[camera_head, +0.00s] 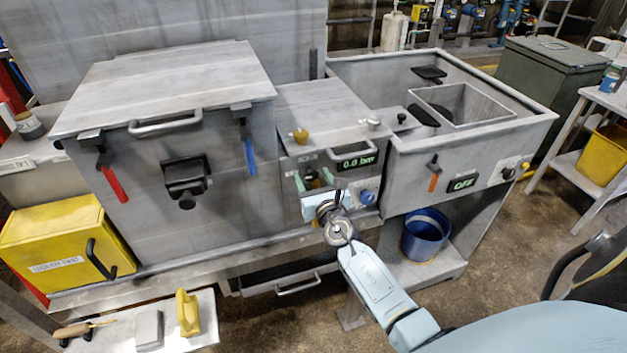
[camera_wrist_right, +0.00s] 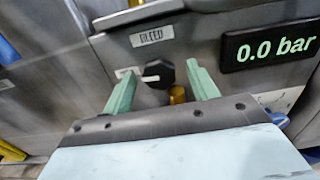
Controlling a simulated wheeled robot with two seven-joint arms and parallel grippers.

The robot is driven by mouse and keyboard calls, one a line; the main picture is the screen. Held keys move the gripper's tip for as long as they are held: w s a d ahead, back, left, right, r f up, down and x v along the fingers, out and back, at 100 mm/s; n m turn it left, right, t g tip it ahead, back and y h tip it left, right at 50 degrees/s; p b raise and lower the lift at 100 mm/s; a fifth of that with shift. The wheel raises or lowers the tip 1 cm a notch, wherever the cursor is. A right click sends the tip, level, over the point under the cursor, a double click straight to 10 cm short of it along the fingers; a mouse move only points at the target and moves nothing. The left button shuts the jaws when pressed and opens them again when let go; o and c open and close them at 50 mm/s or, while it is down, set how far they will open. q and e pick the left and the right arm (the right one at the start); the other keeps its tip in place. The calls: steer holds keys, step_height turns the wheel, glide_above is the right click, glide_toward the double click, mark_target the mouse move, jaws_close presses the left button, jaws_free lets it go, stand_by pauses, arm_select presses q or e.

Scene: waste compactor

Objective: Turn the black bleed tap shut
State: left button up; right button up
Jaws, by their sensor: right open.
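The black bleed tap (camera_wrist_right: 158,73) is a dark knob on the grey panel below the BLEED label (camera_wrist_right: 152,36) in the right wrist view. My right gripper (camera_wrist_right: 163,69) is open, with its two green fingers on either side of the tap. I cannot tell whether they touch it. In the head view my right gripper (camera_head: 313,179) is at the middle panel, left of and just below the 0.0 bar display (camera_head: 357,162); the tap is small and partly hidden there. My left gripper is not in view.
A brass fitting (camera_wrist_right: 177,95) sits just below and right of the tap. A blue knob (camera_head: 367,197) is right of my gripper. A red-handled latch (camera_head: 112,180) and a blue-handled latch (camera_head: 249,155) flank the left chamber. A blue bucket (camera_head: 425,236) stands below right.

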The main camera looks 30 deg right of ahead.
steer(key=c, duration=1)
steer(key=m+b, duration=0.1)
steer(key=m, duration=0.3)
steer(key=shift+f, duration=0.1)
steer(key=m+b, duration=0.1)
steer(key=m, duration=0.3)
steer(key=shift+a, duration=0.1)
steer(key=m+b, duration=0.1)
steer(key=m, duration=0.4)
steer(key=shift+m+b, duration=0.3)
steer(key=shift+m, duration=1.5)
